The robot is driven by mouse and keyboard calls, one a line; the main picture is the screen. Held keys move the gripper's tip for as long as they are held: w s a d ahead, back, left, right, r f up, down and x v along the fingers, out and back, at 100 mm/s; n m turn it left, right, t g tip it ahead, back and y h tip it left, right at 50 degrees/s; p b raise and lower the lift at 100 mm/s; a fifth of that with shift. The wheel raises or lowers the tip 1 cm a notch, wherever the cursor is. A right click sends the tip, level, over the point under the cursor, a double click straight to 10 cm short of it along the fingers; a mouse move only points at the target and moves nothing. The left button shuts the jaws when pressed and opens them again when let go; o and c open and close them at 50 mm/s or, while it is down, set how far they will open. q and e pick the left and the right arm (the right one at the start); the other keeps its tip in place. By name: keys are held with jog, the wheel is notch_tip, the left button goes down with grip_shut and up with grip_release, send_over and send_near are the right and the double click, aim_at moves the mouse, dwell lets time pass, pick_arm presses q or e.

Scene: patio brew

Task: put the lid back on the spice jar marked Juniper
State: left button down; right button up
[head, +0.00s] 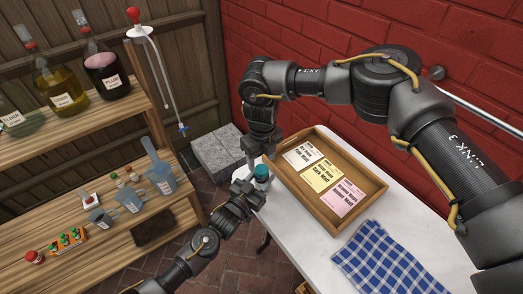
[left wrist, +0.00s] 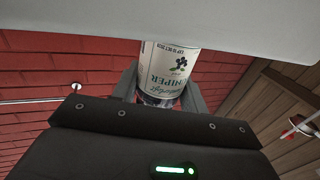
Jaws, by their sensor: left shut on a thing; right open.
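My right gripper (head: 252,160) is open, pointing down just above and beside the teal top. I cannot tell whether the teal top is fully seated; the left wrist view does not show it.
A wooden tray (head: 372,188) with three cards stands right of the jar. A blue checked cloth (head: 383,262) lies on the white table (head: 295,228). Wooden shelves (head: 185,213) at left hold bottles, mugs and small jars. A grey block (head: 219,150) stands behind.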

aim_at(262, 169)
jog(key=shift+f, duration=2.05)
jog(key=c, duration=1)
jog(key=o, duration=1.2)
jog(key=shift+c, duration=0.2)
notch_tip(262, 169, up, 12)
